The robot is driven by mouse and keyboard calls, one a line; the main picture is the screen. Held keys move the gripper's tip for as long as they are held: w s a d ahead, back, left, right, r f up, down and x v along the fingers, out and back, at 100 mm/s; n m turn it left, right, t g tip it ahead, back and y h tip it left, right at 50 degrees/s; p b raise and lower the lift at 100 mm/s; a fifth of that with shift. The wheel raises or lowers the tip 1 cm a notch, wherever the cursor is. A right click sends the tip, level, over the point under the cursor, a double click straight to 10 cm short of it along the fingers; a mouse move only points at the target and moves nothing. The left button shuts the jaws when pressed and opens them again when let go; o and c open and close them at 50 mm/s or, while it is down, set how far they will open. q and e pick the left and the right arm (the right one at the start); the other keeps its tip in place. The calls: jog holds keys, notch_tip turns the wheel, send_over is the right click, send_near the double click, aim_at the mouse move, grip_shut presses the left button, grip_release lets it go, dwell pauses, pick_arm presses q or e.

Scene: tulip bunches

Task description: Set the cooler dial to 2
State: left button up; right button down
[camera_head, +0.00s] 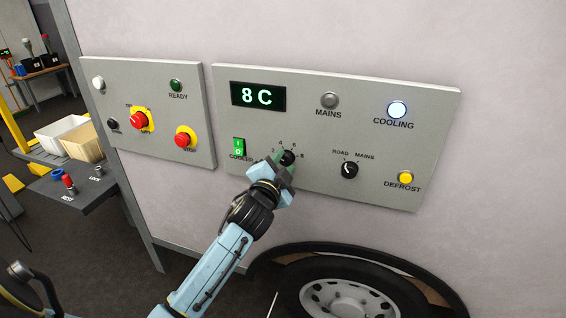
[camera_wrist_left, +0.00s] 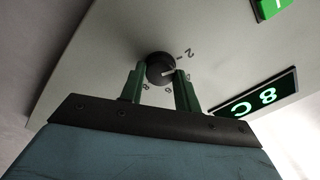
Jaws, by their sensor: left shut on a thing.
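The cooler dial (camera_head: 287,157) is a black knob with a white pointer line on the grey panel (camera_head: 430,130), with 2, 4, 6 and 8 around it. My left gripper (camera_head: 281,160) is shut on the dial, reaching up from below. The display (camera_head: 258,96) reads 8 C. The green cooler switch (camera_head: 239,147) is left of the dial. My right gripper is not in view.
Right of the dial is the road/mains knob (camera_head: 349,170), with the yellow defrost button (camera_head: 405,177) beyond. The cooling lamp (camera_head: 397,109) glows white. A second panel (camera_head: 190,95) with red buttons is at left. A wheel (camera_head: 350,298) is below.

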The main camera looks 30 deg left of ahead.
pick_arm(q)
jog(key=shift+n, duration=0.7)
jog(key=o, duration=1)
jog(key=v, duration=1.3)
jog(key=shift+s+d, duration=0.1)
jog(key=shift+s, duration=0.1)
